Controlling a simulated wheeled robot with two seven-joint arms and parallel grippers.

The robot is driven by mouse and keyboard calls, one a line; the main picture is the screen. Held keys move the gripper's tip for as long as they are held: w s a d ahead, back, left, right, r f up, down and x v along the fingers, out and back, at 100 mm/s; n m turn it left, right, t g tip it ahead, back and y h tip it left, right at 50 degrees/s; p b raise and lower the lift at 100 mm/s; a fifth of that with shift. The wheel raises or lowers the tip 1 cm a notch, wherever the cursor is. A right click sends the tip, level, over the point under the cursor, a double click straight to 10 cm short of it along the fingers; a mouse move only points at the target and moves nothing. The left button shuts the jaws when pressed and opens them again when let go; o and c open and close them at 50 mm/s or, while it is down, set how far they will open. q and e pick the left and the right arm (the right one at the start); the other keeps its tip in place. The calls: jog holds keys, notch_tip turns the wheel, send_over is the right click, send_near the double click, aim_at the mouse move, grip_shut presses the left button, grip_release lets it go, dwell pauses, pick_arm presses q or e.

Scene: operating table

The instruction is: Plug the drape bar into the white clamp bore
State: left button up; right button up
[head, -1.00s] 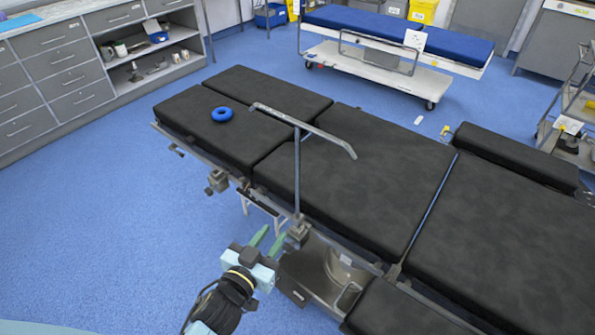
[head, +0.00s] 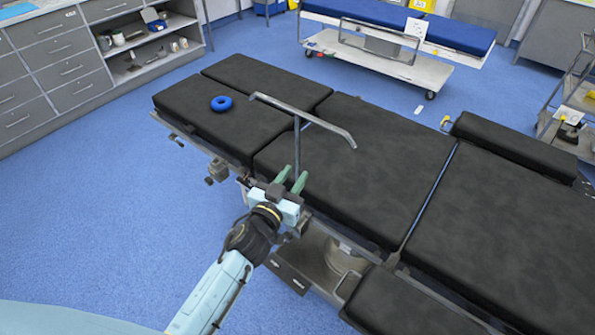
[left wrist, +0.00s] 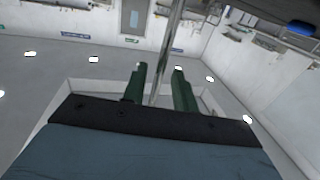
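The drape bar is a grey metal T-shaped bar (head: 297,145) standing upright at the near side of the operating table, its top crossbar above the pads. Its lower end is hidden behind my left gripper. My left gripper (head: 292,176) is open, with green fingers pointing at the post. In the left wrist view the post (left wrist: 170,45) shows between the two fingertips (left wrist: 160,72), with gaps beside it; I cannot tell how deep it sits. A grey clamp (head: 217,170) is on the table's side rail to the left. I cannot make out a white clamp. My right gripper is not in view.
The black-padded operating table (head: 365,185) fills the middle and right. A blue ring (head: 221,103) lies on its left pad. Grey drawers (head: 65,70) stand at the left, a blue-topped trolley (head: 390,65) behind. Blue floor is free at the left.

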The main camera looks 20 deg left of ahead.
aim_at(296, 141)
pick_arm(q)
jog(key=w, duration=0.2)
jog(key=shift+w+d+f, duration=0.1)
jog(key=shift+w+d, duration=0.1)
jog(key=shift+w, duration=0.15)
grip_shut()
notch_tip(296, 141, up, 9)
jog(key=p, duration=0.4)
jog(key=shift+r, duration=0.6)
jog(key=shift+c, duration=2.4)
grip_release()
grip_shut()
